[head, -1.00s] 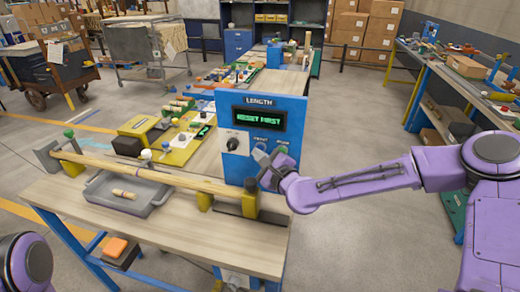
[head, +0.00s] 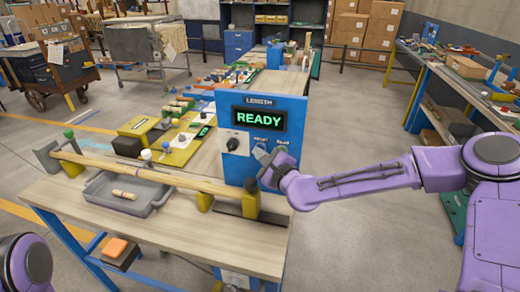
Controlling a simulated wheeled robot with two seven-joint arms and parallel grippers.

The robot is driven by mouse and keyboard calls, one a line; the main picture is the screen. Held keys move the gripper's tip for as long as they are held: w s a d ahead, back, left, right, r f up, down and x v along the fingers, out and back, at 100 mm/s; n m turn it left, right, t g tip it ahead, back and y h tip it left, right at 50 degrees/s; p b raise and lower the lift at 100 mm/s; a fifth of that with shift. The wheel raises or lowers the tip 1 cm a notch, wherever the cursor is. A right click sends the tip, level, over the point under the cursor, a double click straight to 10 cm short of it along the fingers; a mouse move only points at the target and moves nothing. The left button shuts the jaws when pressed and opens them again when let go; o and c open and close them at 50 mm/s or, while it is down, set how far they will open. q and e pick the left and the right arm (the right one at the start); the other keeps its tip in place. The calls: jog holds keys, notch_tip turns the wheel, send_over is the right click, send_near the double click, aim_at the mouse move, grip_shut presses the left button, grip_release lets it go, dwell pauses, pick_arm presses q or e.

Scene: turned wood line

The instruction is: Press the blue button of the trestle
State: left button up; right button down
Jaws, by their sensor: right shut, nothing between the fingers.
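The trestle is a wooden-topped bench (head: 235,240) on blue legs, with a blue upright panel (head: 297,112) marked LENGTH. The panel's display (head: 259,120) reads READY in green. A dark round knob (head: 233,144) sits below the display at the left. Two small labels, too small to read surely, are to the right of the knob. My right gripper (head: 264,160) is shut and empty, right at the panel face under these labels. Whether the fingertips touch the panel I cannot tell. My left gripper is out of view.
A long wooden rod (head: 150,174) lies across yellow supports on the bench. A grey tray (head: 150,198) with a short wooden piece (head: 124,194) is under it. An orange block (head: 115,246) is low at the left. Open floor (head: 370,260) lies right of the bench.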

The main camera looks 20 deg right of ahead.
jog(key=shift+s+a, duration=0.45)
jog(key=shift+s, duration=0.2)
jog(key=shift+s+a+b, duration=0.25)
jog(key=shift+s+a, duration=0.45)
jog(key=shift+s, duration=0.35)
jog(key=shift+s+a+b, duration=0.25)
jog(key=shift+s+a, duration=0.45)
jog(key=shift+s, duration=0.3)
